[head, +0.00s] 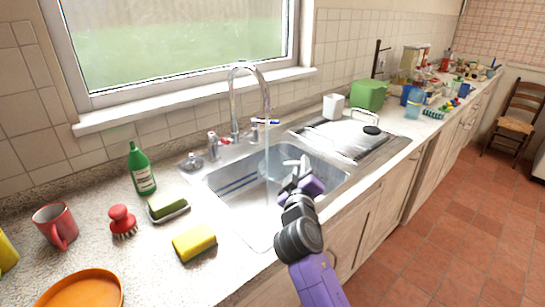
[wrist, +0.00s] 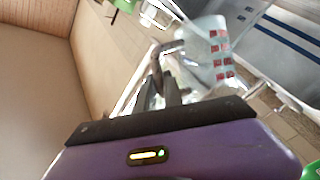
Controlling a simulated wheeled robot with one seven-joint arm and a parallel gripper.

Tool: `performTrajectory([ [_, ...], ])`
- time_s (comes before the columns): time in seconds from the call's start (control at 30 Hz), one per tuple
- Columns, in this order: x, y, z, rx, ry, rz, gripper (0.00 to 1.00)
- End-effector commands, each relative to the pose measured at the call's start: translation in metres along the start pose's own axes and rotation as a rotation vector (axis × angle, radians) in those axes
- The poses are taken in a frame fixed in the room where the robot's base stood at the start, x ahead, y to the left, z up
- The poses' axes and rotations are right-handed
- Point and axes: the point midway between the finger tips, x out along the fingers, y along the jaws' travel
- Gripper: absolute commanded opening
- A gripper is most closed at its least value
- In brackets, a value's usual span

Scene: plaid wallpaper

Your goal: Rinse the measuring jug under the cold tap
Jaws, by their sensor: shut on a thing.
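The clear measuring jug (head: 272,168) is in the sink basin (head: 232,205), under the spout of the tap (head: 235,100) in the head view. A stream of water (head: 267,138) runs down from the spout to the jug. The blue-marked cold handle (head: 265,121) is right of the spout's base; a red-marked handle (head: 223,141) is left. My gripper (head: 297,168) is shut at the jug's right side. In the wrist view the fingers (wrist: 165,85) are at its handle, and the jug (wrist: 215,55) shows red markings. The water inside it cannot be made out.
Left of the sink are a green bottle (head: 142,170), a sponge (head: 194,242), a scourer (head: 168,207), a red brush (head: 122,220) and a red mug (head: 55,226). A drainer with a large pale lid (head: 345,139) lies right of the basin.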

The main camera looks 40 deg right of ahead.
Motion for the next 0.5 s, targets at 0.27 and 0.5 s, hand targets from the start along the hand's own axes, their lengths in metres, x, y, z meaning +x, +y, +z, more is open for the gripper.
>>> performTrajectory([
  [0.27, -0.009, 0.024, -0.015, -0.001, 0.0, 0.0, 0.0],
  [0.5, -0.016, 0.041, -0.024, 0.0, -0.001, -0.001, 0.0],
])
